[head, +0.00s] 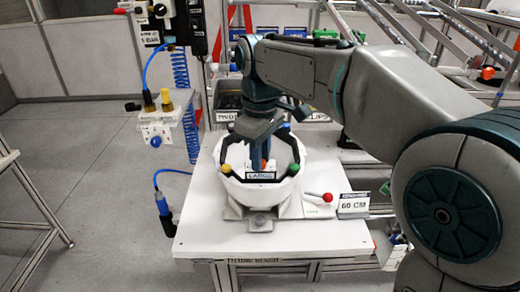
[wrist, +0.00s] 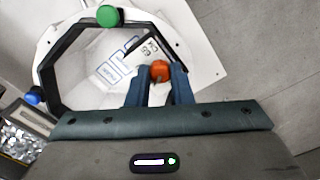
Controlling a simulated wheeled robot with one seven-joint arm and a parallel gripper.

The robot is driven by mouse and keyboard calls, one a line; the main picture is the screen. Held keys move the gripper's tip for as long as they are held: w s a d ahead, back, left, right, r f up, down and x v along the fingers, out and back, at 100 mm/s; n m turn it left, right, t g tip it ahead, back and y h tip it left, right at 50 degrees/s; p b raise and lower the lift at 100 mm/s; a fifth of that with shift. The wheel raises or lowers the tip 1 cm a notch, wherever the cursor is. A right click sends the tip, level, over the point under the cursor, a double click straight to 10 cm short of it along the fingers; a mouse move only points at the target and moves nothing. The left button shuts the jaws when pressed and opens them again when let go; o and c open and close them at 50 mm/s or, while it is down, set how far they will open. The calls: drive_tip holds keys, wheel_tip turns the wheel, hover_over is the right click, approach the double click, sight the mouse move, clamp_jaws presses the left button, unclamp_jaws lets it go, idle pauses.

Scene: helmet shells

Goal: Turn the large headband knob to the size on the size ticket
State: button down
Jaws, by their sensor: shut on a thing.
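The white helmet shell (head: 231,188) sits open side up on a stand on the white bench, with a black headband ring (wrist: 47,75) inside and a "LARGE" label (head: 262,176) on its front. My gripper (head: 262,160) reaches down into the shell. In the wrist view my gripper (wrist: 160,80) has its two fingers on either side of an orange-red knob (wrist: 160,70) and is shut on it. The fingers hide part of the knob, and I cannot read its setting.
Green and yellow clips (head: 293,169) sit on the shell's rim. A red-tipped lever (head: 326,197) lies beside the ticket. Dark bins (head: 228,108) stand behind the shell. A blue tool (head: 165,212) hangs at the bench's left edge. The bench's front left (head: 205,235) is clear.

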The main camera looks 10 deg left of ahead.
drive_tip(key=m+p, duration=0.1)
drive_tip(key=m, duration=0.5)
drive_tip(key=shift+r+p, duration=0.1)
drive_tip(key=shift+p, duration=0.3)
drive_tip(key=m+p, duration=0.1)
drive_tip(key=m, duration=0.5)
drive_tip(key=shift+m, duration=0.4)
drive_tip(key=c, duration=1.3)
unclamp_jaws()
wheel_tip(320, 180, up, 14)
drive_tip(key=shift+f+p, duration=0.15)
drive_tip(key=shift+p, duration=0.15)
